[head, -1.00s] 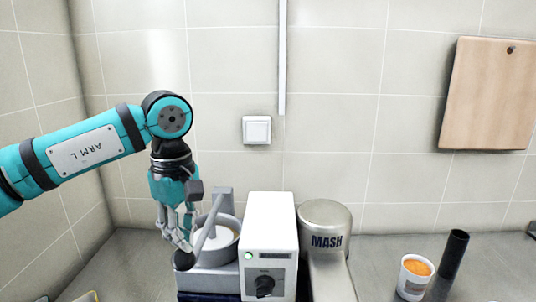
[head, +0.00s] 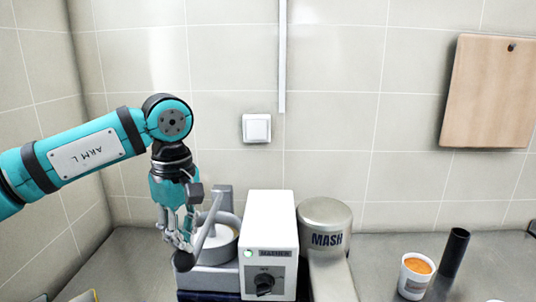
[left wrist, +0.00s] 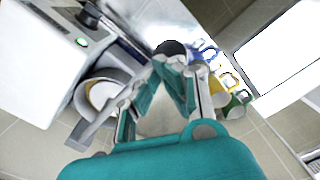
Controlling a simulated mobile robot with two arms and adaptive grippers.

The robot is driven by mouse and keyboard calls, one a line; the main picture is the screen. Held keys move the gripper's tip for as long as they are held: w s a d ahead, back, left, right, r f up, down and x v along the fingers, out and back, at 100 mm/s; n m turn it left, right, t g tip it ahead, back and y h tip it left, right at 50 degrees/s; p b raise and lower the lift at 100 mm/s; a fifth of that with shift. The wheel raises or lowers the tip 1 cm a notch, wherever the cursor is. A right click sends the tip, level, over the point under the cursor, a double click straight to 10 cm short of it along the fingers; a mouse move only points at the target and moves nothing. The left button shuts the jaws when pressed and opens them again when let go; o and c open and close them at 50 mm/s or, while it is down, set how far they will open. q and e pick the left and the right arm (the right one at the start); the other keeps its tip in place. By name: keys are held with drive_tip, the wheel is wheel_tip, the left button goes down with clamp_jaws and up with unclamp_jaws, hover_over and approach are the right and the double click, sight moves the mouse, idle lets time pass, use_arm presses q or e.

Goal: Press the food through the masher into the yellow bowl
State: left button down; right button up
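The masher (head: 270,220) is a white box with a green light and a dark knob on the counter. At its left is a grey round pot (head: 226,250) with pale stuff inside, also in the left wrist view (left wrist: 104,94). A grey lever (head: 207,229) slants across the pot down to a dark round end (head: 183,261). My left gripper (head: 182,238) is at the lever's lower end, its fingers closed in around it just by the dark end (left wrist: 172,47). No yellow bowl can be made out for sure. My right gripper is out of view.
A metal canister marked MASH (head: 326,218) stands right of the masher. A cup with orange food (head: 415,275) and a black cylinder (head: 453,254) stand farther right. Blue, yellow (left wrist: 230,81) and green coloured items show in the left wrist view. A wooden board (head: 490,95) hangs on the wall.

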use_arm(q)
drive_tip(key=shift+f+b, duration=0.55)
drive_tip(key=shift+f, duration=0.35)
idle(1.6)
idle(2.3)
drive_tip(key=shift+w+r+p, duration=0.1)
drive_tip(key=shift+r+p, duration=0.7)
drive_tip(key=shift+r, duration=0.15)
wheel_tip(320, 180, up, 14)
drive_tip(key=p, duration=1)
drive_tip(key=shift+f, duration=0.25)
drive_tip(key=shift+f, duration=0.1)
